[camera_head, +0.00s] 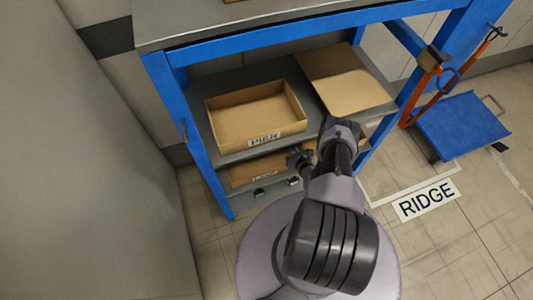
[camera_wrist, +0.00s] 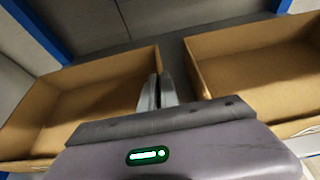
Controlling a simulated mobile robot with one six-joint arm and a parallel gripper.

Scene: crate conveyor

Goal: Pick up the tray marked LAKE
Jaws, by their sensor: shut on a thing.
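My gripper (camera_wrist: 158,92) is shut on the right-hand wall of an open cardboard tray (camera_wrist: 112,64) at the left of the wrist view. That tray looks empty, and I cannot read its marking. A second open cardboard tray (camera_wrist: 250,40) stands to the right, apart from my fingers. A tray marked PIER (camera_head: 265,140) sits on the rack's middle shelf. No LAKE label is readable in either view.
The blue-framed rack (camera_head: 165,100) has a grey top and lower shelves. A floor sign reads RIDGE (camera_head: 427,199). A blue cart (camera_head: 460,127) stands right; floor is clear at lower right.

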